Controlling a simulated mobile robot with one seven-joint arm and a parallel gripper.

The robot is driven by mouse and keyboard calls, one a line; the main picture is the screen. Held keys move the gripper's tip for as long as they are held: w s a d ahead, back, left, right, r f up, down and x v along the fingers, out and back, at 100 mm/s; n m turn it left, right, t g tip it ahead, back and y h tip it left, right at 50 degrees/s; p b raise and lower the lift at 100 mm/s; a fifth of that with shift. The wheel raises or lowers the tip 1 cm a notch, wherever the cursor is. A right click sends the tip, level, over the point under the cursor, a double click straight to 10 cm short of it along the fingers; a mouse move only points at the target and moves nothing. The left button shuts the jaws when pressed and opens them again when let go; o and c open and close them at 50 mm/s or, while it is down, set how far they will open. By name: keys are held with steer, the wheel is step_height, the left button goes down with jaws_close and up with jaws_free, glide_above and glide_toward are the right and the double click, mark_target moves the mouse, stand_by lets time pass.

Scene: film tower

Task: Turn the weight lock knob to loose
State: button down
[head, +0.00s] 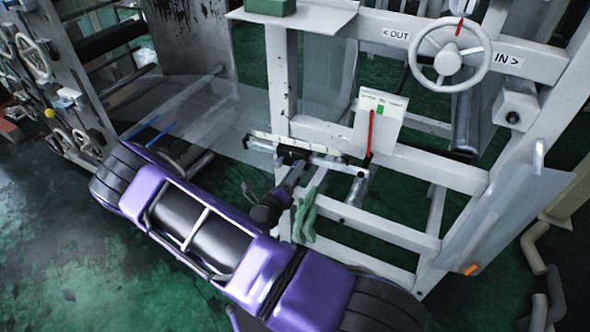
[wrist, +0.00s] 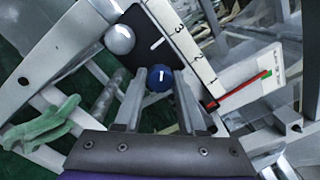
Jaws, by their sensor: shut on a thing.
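The weight lock knob, a small round blue knob (wrist: 160,76) with a white mark, sits between my gripper's fingertips in the wrist view. My gripper (wrist: 158,86) is shut on it. The knob is on a dark block (wrist: 150,35) beside a white numbered scale bar (wrist: 192,52). A grey ball-shaped knob (wrist: 119,39) is at the block's other side, apart from my fingers. In the head view my gripper (head: 293,172) reaches the scale bar (head: 320,157) on the white frame; the blue knob is too small or hidden to make out there.
A green glove (head: 304,216) hangs on the frame close to my gripper. A white panel (head: 384,103) with a red pointer (head: 371,133) stands right of the bar. A handwheel (head: 449,52) marked OUT and IN is upper right. Green floor (head: 60,250) is open at left.

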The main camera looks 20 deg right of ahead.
steer(key=shift+c, duration=2.4)
jaws_free()
steer(key=v, duration=1.7)
steer(key=shift+a+b, duration=0.2)
steer(key=shift+b, duration=0.15)
steer(key=shift+s, duration=0.1)
